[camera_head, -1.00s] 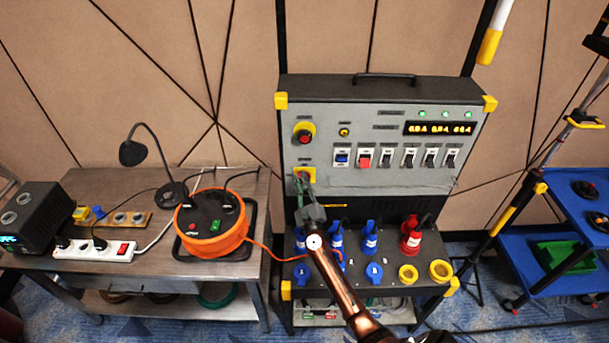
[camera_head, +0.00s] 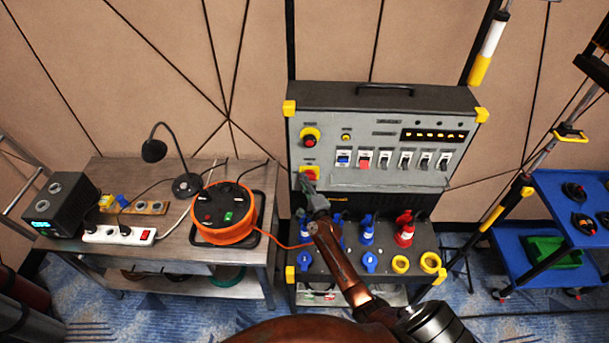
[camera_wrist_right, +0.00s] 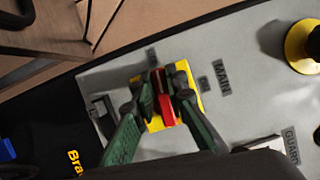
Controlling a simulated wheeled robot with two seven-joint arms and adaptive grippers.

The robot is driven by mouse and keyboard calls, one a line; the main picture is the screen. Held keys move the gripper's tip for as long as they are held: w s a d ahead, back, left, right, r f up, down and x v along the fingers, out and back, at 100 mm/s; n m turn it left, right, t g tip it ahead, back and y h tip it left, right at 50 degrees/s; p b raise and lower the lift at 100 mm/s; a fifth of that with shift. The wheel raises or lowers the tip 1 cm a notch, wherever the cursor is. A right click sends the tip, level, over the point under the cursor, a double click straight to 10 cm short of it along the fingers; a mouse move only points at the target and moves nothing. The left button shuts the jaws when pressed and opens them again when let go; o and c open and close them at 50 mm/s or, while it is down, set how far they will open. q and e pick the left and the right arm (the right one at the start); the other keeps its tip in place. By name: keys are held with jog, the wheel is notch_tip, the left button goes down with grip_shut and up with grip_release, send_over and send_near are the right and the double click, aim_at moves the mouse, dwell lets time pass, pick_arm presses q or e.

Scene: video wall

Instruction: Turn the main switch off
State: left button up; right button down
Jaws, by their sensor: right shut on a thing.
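The main switch (camera_head: 313,172) is a red handle on a yellow plate at the lower left of the grey panel. In the right wrist view the red handle (camera_wrist_right: 166,108) stands on its yellow plate beside the "MAIN" label. My right gripper (camera_head: 312,188) reaches up to it from below. In the wrist view its green-sided fingers (camera_wrist_right: 163,84) are closed on both sides of the red handle. They hide part of the handle and plate. My left gripper is not in view.
A red emergency button (camera_head: 310,140) on a yellow ring sits above the switch. A row of rocker switches (camera_head: 385,160) lies to the right. Blue and red plugs (camera_head: 404,232) stand on the shelf below. An orange cable reel (camera_head: 224,230) is on the left table.

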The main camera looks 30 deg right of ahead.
jog(key=shift+s+d+f+n+g+p, duration=0.15)
jog(key=shift+d+f+n+g+p, duration=0.15)
jog(key=shift+n+p, duration=0.4)
jog(key=c, duration=1.9)
grip_release()
jog(key=shift+r, duration=0.1)
jog(key=shift+c, duration=0.2)
jog(key=shift+a, duration=0.1)
jog(key=s+a, duration=0.1)
jog(key=s, duration=1)
jog(key=shift+s+a, duration=0.35)
jog(key=shift+s, duration=0.05)
